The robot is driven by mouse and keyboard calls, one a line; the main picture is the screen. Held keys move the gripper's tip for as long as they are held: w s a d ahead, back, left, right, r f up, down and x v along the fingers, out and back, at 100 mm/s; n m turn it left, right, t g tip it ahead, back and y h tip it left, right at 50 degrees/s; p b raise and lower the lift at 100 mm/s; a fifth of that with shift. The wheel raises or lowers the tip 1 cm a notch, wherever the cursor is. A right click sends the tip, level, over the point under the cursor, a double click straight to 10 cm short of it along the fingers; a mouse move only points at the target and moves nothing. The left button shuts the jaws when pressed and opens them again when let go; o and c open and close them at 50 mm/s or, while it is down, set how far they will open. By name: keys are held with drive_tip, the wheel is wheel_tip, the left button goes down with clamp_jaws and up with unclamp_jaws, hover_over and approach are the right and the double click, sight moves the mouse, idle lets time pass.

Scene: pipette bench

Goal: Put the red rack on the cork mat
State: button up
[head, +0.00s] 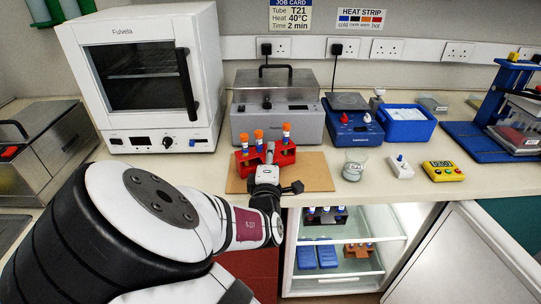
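The red rack (286,157) holds several tubes with orange caps and is upright. It shows over the back left part of the cork mat (317,172); whether its base touches the mat cannot be told from this view. My gripper (270,155) reaches in from the front, at the middle of the rack, and overlaps it in the picture. The gripper hides the rack's middle and the front left part of the mat. Its fingertips are too small and covered to tell whether they are closed on the rack.
A grey metal bath (277,126) stands close behind the rack. A glass beaker (354,165), a white device (400,167) and a yellow timer (443,171) stand right of the mat. An open fridge (345,262) is below the bench. The mat's right part is bare.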

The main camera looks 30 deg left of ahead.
drive_tip(key=shift+r, duration=0.1)
drive_tip(key=p+v, duration=0.7)
drive_tip(key=v, duration=0.5)
